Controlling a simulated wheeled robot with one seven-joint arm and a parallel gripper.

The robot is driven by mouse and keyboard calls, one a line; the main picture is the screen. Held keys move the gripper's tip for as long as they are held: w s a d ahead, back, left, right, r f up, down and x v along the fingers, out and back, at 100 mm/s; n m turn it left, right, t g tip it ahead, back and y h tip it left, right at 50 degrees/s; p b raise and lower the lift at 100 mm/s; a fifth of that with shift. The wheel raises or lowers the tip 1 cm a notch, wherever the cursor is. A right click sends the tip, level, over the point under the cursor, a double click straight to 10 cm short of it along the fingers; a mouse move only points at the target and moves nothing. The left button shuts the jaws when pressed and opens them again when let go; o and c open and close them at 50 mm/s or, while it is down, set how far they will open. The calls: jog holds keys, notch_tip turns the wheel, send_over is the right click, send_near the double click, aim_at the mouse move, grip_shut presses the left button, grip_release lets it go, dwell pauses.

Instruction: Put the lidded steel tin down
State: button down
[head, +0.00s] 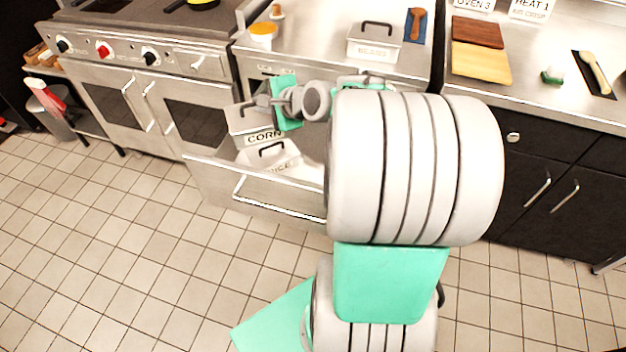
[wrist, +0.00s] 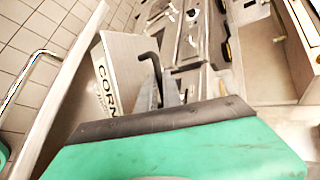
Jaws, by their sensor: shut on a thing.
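The lidded steel tin marked CORN (head: 254,138) is at the open drawer (head: 225,188), behind a second tin marked RICE (head: 268,158). My gripper (head: 249,106) is over the CORN tin and shut on its dark handle. In the wrist view the CORN tin (wrist: 125,58) looks tilted in the picture, with its black handle (wrist: 151,60) at my gripper's fingers (wrist: 170,92). Whether the CORN tin's base touches the drawer floor is hidden.
A BEANS tin (head: 373,50) stands on the steel counter above the drawer. Cutting boards (head: 480,60) lie on the right counter. The oven range (head: 140,75) is at left. The tiled floor (head: 110,240) in front is clear.

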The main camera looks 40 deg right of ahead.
jog(key=s+d+f+m+h+b, duration=0.15)
jog(key=s+d+f+b, duration=0.35)
jog(key=d+f+b, duration=0.5)
jog(key=s+d+f+m+h+b, duration=0.15)
jog(key=s+d+f+b, duration=0.4)
jog(key=d, duration=0.65)
notch_tip(320, 180, down, 10)
jog(key=w+b, duration=0.1)
jog(key=b, duration=0.4)
jog(key=shift+d+r, duration=0.15)
jog(key=shift+r, duration=0.05)
jog(key=shift+w, duration=0.1)
jog(key=c, duration=1.5)
grip_release()
jog(key=shift+f, duration=0.15)
jog(key=shift+b, duration=0.3)
jog(key=p+v, duration=0.4)
jog(key=v, duration=0.8)
jog(key=shift+p, duration=0.3)
